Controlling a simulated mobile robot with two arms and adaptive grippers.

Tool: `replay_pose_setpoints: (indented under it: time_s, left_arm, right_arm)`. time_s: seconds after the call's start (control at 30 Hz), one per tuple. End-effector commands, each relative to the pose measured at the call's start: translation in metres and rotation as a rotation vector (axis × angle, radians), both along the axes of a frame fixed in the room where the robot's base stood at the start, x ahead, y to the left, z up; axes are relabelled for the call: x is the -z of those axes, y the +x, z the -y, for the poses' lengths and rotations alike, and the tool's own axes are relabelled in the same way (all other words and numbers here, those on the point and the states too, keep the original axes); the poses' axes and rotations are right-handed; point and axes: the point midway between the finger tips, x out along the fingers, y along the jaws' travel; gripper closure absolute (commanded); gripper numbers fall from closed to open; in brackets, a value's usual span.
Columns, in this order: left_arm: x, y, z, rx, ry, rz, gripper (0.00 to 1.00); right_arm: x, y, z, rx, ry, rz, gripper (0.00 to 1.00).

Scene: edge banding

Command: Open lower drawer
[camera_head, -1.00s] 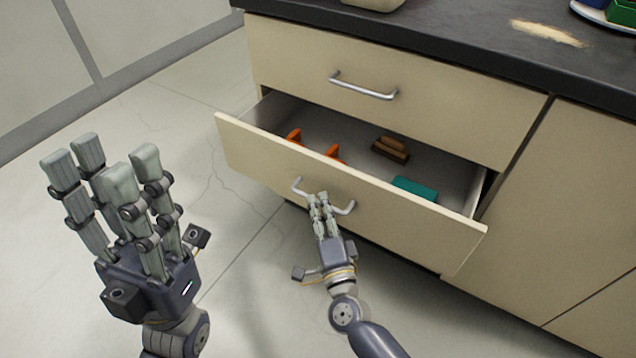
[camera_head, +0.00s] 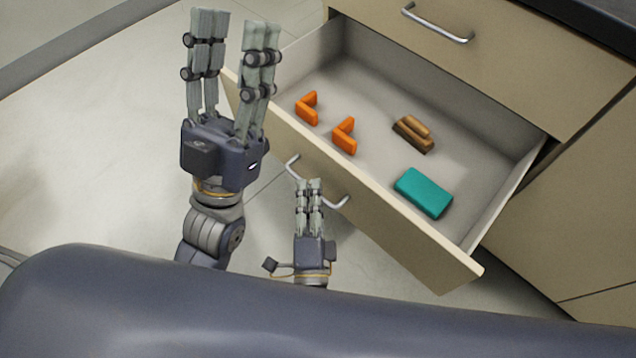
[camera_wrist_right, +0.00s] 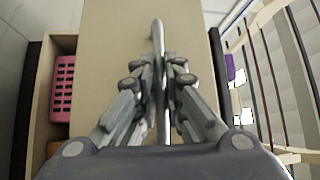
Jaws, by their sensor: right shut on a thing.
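The lower drawer (camera_head: 400,237) stands well pulled out of the cabinet, its inside open to view in the head view. My right gripper (camera_head: 309,188) is shut on the lower drawer's silver handle (camera_head: 340,203). In the right wrist view the handle (camera_wrist_right: 158,40) runs between the fingers of my right gripper (camera_wrist_right: 160,82), with the drawer front (camera_wrist_right: 110,50) behind it. My left gripper (camera_head: 235,30) is raised with its fingers upright and spread apart, open and empty, left of the drawer front.
In the drawer lie two orange brackets (camera_head: 344,136), a brown wooden brush-like block (camera_head: 414,133) and a teal block (camera_head: 424,192). The upper drawer (camera_head: 500,50) is shut. The wrist view shows a pink basket (camera_wrist_right: 64,88) at left. Floor left of the cabinet is clear.

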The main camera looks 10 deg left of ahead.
Motion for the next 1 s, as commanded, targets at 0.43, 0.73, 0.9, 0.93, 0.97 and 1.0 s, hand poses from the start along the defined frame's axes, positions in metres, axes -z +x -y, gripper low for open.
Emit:
replay_pose_setpoints:
  time_s: [0.43,0.73,0.9,0.93,0.97,1.0]
  left_arm:
    - [0.0,0.0,0.0,0.0,0.0,-0.001,0.6]
    - [0.0,0.0,0.0,0.0,0.001,-0.002,0.6]
    - [0.001,0.001,0.0,0.0,0.002,-0.003,0.6]
    - [0.001,0.001,0.0,0.0,0.002,-0.003,0.6]
    - [0.001,0.001,0.0,0.0,0.002,-0.003,0.6]
    - [0.001,0.001,0.0,0.0,0.002,-0.002,0.6]
  right_arm:
    - [0.001,-0.001,0.0,0.002,0.0,-0.002,0.75]
    - [0.0,-0.001,0.0,0.001,0.0,-0.001,0.7]
    - [0.003,-0.009,0.001,0.0,-0.002,-0.003,0.7]
    - [0.003,-0.013,0.002,0.0,-0.002,-0.004,0.7]
    - [0.004,-0.017,0.003,0.0,-0.002,-0.004,0.7]
    - [0.005,-0.024,0.004,0.001,-0.001,-0.005,0.7]
